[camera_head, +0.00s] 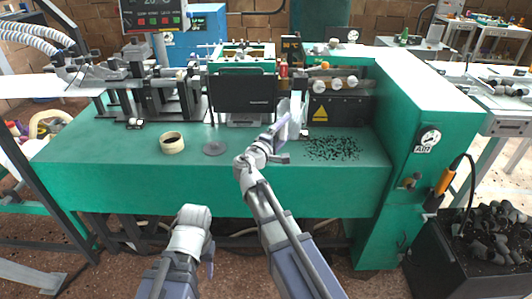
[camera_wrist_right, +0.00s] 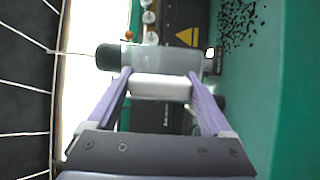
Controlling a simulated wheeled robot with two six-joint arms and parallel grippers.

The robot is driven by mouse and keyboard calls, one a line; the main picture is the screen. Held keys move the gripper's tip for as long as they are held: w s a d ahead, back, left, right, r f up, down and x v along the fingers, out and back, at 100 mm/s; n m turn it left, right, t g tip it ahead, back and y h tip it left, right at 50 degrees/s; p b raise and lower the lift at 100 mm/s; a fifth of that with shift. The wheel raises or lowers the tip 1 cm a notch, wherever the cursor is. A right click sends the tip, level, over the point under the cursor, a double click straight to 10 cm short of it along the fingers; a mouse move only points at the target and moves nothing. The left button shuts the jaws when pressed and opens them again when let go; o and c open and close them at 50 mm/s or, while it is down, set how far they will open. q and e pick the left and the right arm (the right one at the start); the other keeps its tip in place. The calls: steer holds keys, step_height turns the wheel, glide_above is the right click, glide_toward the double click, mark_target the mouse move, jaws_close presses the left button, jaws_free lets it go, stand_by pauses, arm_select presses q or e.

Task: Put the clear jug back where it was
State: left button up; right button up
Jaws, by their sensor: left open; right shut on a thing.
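The clear jug (camera_wrist_right: 150,60) lies across the right wrist view, see-through with a dark end at the left. My right gripper (camera_wrist_right: 160,76) is shut on its pale middle part, with one purple finger on each side. In the head view my right gripper (camera_head: 284,127) is above the green bench, near its middle. The jug (camera_head: 295,110) shows there as a pale shape at the fingers, partly hidden. My left gripper (camera_head: 208,262) is open in front of the bench, low in the view; its fingers are mostly hidden by the wrist.
The green bench (camera_head: 110,152) carries a tape roll (camera_head: 172,143), a dark grey disc (camera_head: 215,148) and scattered black bits (camera_head: 333,148). A dark monitor (camera_head: 243,91) stands behind. A tall green cabinet (camera_head: 420,110) bounds the right side. The front left of the bench top is mostly clear.

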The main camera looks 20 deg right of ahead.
steer(key=w+a+n+t+y, duration=0.4)
steer(key=a+y, duration=0.1)
steer(key=a, duration=0.2)
steer(key=shift+h, duration=0.3)
step_height(320, 180, down, 10)
steer(key=b, duration=1)
steer(key=shift+d+f, duration=0.15)
steer(key=shift+f, duration=0.05)
steer(key=shift+r, duration=0.15)
steer(key=o, duration=0.9)
steer(key=shift+f, duration=0.2)
steer(key=shift+o, duration=1.2)
steer(key=shift+r, duration=0.2)
steer(key=v, duration=1.2)
steer(key=shift+r, duration=0.2)
